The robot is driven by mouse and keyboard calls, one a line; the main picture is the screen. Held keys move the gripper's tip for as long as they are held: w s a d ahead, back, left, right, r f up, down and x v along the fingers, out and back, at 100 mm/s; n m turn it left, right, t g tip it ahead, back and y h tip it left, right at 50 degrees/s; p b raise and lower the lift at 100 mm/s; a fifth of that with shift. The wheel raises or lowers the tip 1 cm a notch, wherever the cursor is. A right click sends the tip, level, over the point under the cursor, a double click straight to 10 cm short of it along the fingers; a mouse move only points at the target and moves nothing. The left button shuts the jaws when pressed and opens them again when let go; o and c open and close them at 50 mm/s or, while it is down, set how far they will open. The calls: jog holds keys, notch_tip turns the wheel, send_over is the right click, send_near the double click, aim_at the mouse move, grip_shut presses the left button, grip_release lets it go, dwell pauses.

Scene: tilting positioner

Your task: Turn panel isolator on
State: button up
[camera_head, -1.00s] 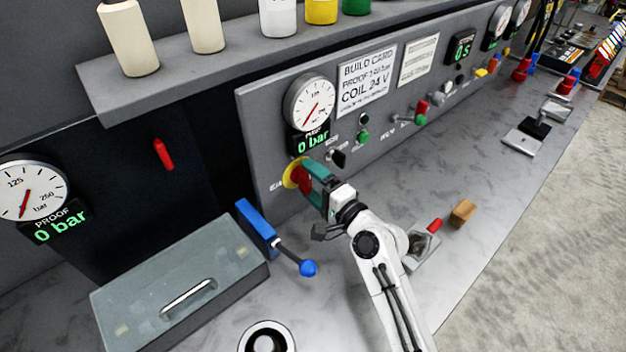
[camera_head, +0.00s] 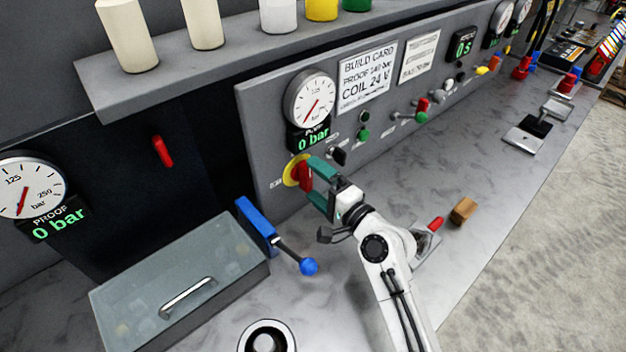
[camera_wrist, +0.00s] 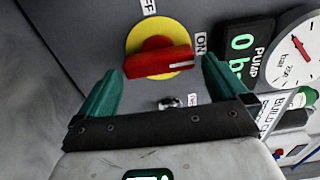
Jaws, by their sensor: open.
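The panel isolator (camera_wrist: 160,60) is a red handle on a round yellow plate on the grey panel. In the wrist view its white mark points right, toward the ON label (camera_wrist: 201,44); the OFF label (camera_wrist: 149,7) is at the top. The isolator also shows in the head view (camera_head: 304,176), partly covered by a finger. My gripper (camera_wrist: 152,88) has green fingers, spread open, one to each side of the handle in the wrist view. The fingertips appear just short of the handle, with nothing held between them.
A pump gauge (camera_head: 310,98) with a green 0 bar display (camera_head: 313,137) sits above the isolator. A black switch (camera_head: 339,156) is close to its right. A blue-handled lever (camera_head: 308,266) and a grey lidded box (camera_head: 180,290) stand lower left.

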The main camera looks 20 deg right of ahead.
jog(key=b+v, duration=0.2)
jog(key=v, duration=0.7)
dwell(0.4)
